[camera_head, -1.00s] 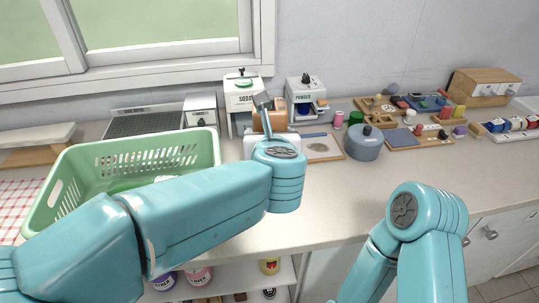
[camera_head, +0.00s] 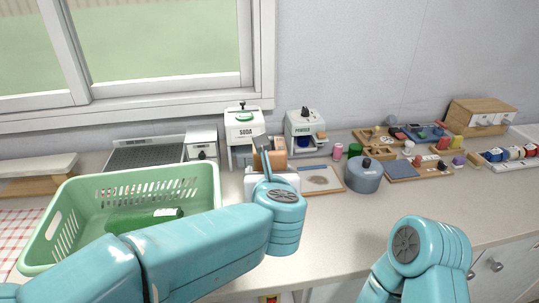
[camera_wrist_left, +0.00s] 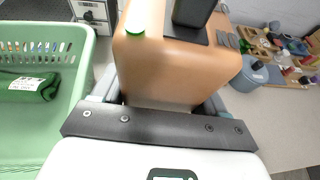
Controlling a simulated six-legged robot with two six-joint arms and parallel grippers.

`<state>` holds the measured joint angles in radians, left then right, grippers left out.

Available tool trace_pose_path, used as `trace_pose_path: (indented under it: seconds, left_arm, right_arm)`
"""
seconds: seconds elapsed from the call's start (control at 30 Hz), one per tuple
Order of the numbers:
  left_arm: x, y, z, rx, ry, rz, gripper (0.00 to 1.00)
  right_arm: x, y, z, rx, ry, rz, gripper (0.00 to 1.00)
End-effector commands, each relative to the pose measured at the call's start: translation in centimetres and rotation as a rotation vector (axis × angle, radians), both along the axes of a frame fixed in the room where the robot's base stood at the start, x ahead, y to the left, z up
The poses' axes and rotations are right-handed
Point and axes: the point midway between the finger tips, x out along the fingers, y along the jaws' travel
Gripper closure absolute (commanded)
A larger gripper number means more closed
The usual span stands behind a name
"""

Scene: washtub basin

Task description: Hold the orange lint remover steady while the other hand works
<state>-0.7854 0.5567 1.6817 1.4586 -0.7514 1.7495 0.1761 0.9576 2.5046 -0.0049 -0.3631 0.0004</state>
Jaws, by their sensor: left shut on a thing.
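The orange lint remover (camera_head: 276,159) is a tan-orange block at the back of the counter in the head view. In the left wrist view the lint remover (camera_wrist_left: 172,62) fills the middle, with a green button and a dark part on top. My left gripper (camera_head: 272,180) is shut on it; in the left wrist view the gripper (camera_wrist_left: 160,92) has grey fingers on both sides of its lower part. The fingertips are mostly hidden. My right arm shows at the lower right of the head view, but its gripper is out of view.
A green basket (camera_head: 45,228) holding a dark green item (camera_head: 140,220) stands at the left. Soda (camera_head: 243,128) and powder (camera_head: 306,128) dispensers stand behind. A blue-grey pot (camera_head: 363,176) and trays of small items are at the right. The right front counter is clear.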

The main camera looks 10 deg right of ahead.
Motion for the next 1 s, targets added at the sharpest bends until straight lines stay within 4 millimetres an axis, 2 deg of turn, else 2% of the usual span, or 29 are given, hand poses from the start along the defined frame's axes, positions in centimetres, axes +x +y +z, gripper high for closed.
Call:
trace_pose_path:
  seconds: [1.0]
  left_arm:
    - [0.0,0.0,-10.2,0.003,0.001,-0.001,0.54]
  right_arm:
    - [0.0,0.0,0.0,0.0,0.0,0.0,0.57]
